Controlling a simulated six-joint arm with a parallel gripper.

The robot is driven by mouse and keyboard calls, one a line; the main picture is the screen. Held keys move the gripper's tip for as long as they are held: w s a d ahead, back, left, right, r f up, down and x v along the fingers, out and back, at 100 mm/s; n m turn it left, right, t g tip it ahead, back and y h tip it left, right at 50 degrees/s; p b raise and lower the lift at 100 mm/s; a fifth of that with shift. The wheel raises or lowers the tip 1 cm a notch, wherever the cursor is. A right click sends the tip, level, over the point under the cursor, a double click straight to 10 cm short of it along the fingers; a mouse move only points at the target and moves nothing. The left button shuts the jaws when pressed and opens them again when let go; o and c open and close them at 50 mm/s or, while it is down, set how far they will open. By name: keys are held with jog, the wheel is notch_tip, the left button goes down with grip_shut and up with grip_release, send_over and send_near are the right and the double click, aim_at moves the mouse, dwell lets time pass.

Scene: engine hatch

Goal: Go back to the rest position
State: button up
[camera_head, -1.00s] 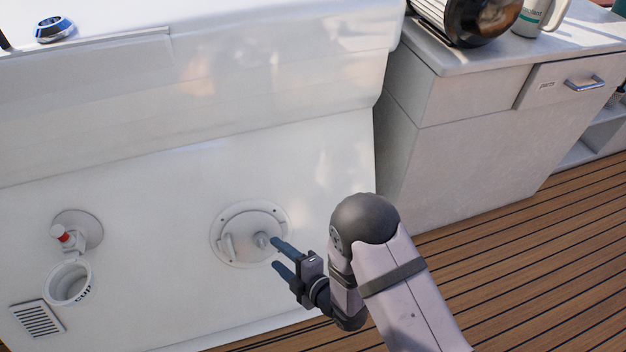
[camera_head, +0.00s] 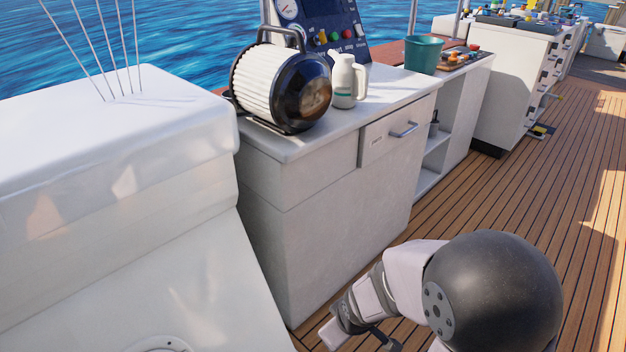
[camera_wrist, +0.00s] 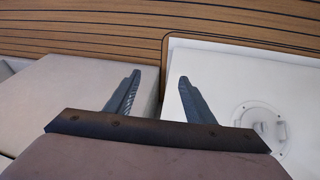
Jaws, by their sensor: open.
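My gripper (camera_wrist: 158,88) shows in the wrist view with its two dark fingers apart and nothing between them. The round engine hatch (camera_wrist: 260,120) is in the right part of the wrist view, on the white panel, with its small handle and knob. The hatch stands apart from my fingers. In the head view only the top edge of the hatch (camera_head: 160,345) shows at the bottom. My arm is at the lower right of the head view, over the deck, and its fingers are out of clear sight there.
A grey cabinet (camera_head: 330,235) with a drawer (camera_head: 390,135) stands beside the white housing (camera_head: 120,180). On it are a ribbed round machine (camera_head: 280,85) and a white jug (camera_head: 348,82). A green bucket (camera_head: 424,55) stands beyond. The wooden deck (camera_head: 520,180) is clear to the right.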

jog(key=s+d+r+m+g, duration=0.4)
jog(key=s+d+r+m, duration=0.2)
jog(key=s+d+m, duration=0.45)
notch_tip(320, 180, up, 38)
jog(key=s+a+n+p, duration=0.1)
jog(key=a+n+p, duration=0.1)
jog(key=p, duration=3.6)
jog(key=shift+s+h+p, duration=0.2)
jog(key=shift+h+p, duration=0.15)
jog(key=shift+h, duration=0.05)
jog(key=shift+n, duration=0.25)
